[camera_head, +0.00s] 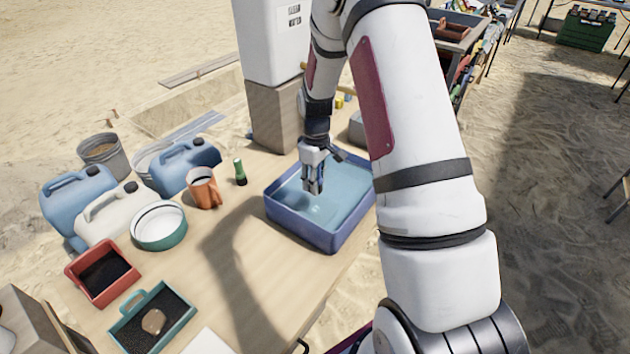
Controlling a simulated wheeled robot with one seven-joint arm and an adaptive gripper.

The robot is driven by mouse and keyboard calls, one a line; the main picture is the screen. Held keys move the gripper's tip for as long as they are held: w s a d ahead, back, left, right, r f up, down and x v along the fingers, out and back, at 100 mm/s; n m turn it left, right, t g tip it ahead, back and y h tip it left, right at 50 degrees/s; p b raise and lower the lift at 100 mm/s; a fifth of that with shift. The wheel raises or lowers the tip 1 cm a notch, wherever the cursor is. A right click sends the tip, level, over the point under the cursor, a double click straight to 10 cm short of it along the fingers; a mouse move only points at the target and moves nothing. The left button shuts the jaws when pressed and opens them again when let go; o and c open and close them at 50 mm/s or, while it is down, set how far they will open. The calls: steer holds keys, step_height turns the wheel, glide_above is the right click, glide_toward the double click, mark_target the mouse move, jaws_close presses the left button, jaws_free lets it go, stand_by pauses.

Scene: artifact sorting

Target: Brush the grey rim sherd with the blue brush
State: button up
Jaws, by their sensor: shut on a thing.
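My gripper (313,184) points down over the blue tub (275,210), which holds water. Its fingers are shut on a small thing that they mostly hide. A little blue shows between the fingers, but I cannot tell whether it is the blue brush. A pale spot shows in the water just below the fingertips; I cannot tell what it is. A tan-brown sherd (153,321) lies on dark material in the green tray (184,316) at the front left. I cannot make out a grey rim sherd.
An orange mug (205,190) and a green bottle (240,173) stand left of the tub. Blue jugs (184,166), a white jug (113,213), a round green-sided bowl (158,228) and a red tray (102,272) fill the left side. The table's middle front is clear.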

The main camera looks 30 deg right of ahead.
steer(key=f+b, duration=0.1)
steer(key=f, duration=0.2)
steer(key=w+f+b, duration=0.1)
steer(key=f, duration=0.1)
steer(key=shift+a+f+b, duration=0.15)
steer(key=shift+f+b, duration=0.1)
steer(key=shift+b, duration=0.05)
steer(key=shift+f, duration=0.35)
steer(key=shift+f+b, duration=0.5)
steer(key=shift+f, duration=0.2)
stand_by(0.7)
steer(key=shift+a, duration=0.1)
